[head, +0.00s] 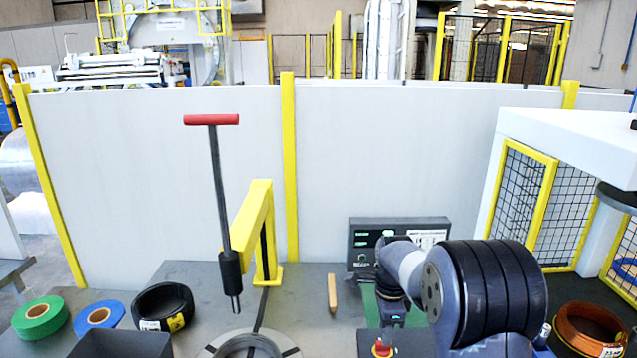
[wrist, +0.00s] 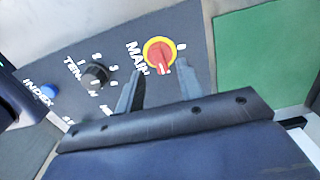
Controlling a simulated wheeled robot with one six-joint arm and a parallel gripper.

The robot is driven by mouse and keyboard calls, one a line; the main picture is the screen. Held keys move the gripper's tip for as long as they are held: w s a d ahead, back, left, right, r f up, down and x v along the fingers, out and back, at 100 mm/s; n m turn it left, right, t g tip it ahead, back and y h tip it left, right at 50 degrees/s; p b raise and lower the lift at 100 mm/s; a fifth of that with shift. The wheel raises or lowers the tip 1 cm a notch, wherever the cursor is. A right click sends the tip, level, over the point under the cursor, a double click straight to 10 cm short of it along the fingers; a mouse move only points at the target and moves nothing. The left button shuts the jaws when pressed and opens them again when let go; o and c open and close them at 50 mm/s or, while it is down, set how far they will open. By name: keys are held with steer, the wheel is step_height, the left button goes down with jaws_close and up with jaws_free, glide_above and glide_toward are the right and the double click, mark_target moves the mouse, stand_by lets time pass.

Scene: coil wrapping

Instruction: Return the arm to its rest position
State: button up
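My arm is bent in the right half of the head view, above the table's front. My gripper (wrist: 160,72) shows in the wrist view with its two dark fingers apart and nothing held between them. In the head view it points down (head: 392,318), partly hidden by my arm. A red rotary knob on a yellow ring (wrist: 160,55), marked MAIN, lies in line with the gap between the fingertips; I cannot tell how close they are. The same red knob shows at the bottom of the head view (head: 382,349).
The grey panel (wrist: 207,62) also has a black dial (wrist: 95,74) and a blue button (wrist: 49,91). A yellow post (head: 257,225), a hanging red-handled tool (head: 211,120), a display box (head: 400,226) and green tape (head: 40,316) stand around. A copper coil (head: 590,328) lies right.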

step_height(320, 180, up, 7)
step_height(320, 180, down, 11)
steer(key=shift+r+p, duration=0.1)
steer(key=shift+p, duration=0.2)
steer(key=n, duration=0.4)
steer(key=shift+r+n, duration=0.1)
steer(key=shift+n, duration=0.3)
steer(key=n+p, duration=0.1)
steer(key=n, duration=0.3)
steer(key=shift+n, duration=0.3)
steer(key=n+p, duration=0.1)
steer(key=n, duration=0.3)
steer(key=shift+n, duration=0.3)
steer(key=n+p, duration=0.1)
steer(key=n, duration=0.3)
steer(key=shift+p, duration=0.35)
steer(key=shift+w+r, duration=0.1)
steer(key=shift+r, duration=0.45)
steer(key=shift+r+b, duration=0.3)
steer(key=shift+r, duration=0.4)
